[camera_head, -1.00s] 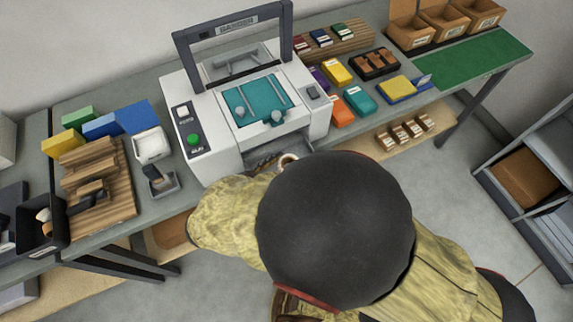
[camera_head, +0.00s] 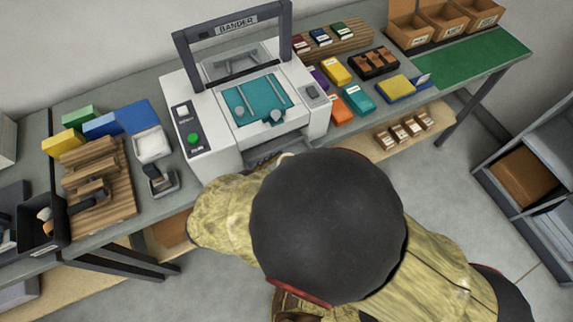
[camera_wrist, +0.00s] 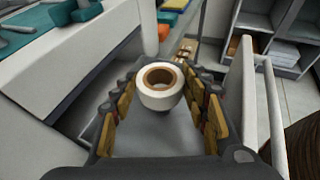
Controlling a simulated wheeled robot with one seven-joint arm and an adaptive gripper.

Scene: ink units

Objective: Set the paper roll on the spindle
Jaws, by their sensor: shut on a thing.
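The paper roll, white with a brown core (camera_wrist: 160,100), sits between the fingers of my gripper (camera_wrist: 163,78) in the wrist view. My gripper is shut on it, with the core's opening facing the camera. In the head view my dark rounded arm link hides the gripper and nearly all of the roll, in front of the white banding machine (camera_head: 225,145). A pale upright rod with a rounded lower end (camera_wrist: 148,28) stands just beyond the roll in the wrist view. I cannot tell whether it is the spindle, and no other spindle is clear.
The machine's white side (camera_wrist: 75,50) is close on the left of the gripper in the wrist view. A pale bar (camera_wrist: 272,105) runs along the right. Coloured boxes (camera_head: 358,98) lie right of the machine; a wooden block rack (camera_head: 105,180) stands left. A shelf unit (camera_head: 525,175) is far right.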

